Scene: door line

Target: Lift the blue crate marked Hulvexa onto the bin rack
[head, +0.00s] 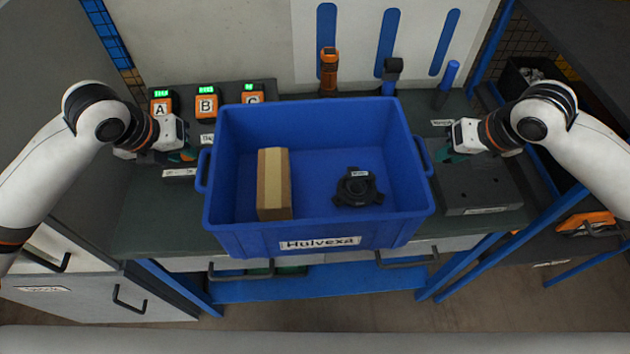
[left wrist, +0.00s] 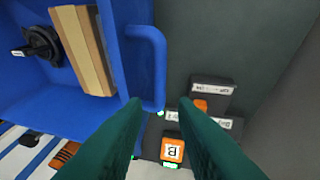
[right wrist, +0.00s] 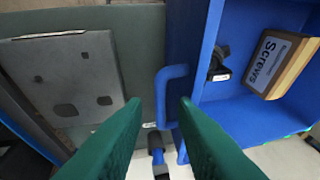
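The blue crate (head: 315,238) marked Hulvexa stands upright on the dark workbench. Inside it are a cardboard box (head: 274,184) and a black round part (head: 358,187). My left gripper (head: 186,155) is open beside the crate's left side; the left wrist view shows the crate's handle (left wrist: 150,65) ahead of the parted green fingers (left wrist: 160,125). My right gripper (head: 447,157) is open beside the right side; the right wrist view shows the other handle (right wrist: 163,95) ahead of its parted fingers (right wrist: 160,125). Neither gripper visibly touches a handle. The bin rack cannot be identified for certain.
Orange devices A (head: 162,105), B (head: 206,104) and C (head: 252,95) stand behind the crate at left. A dark grey case (head: 478,185) lies right of the crate. Several hand tools (head: 328,70) stand along the back. Dark shelving (head: 575,60) is at the right.

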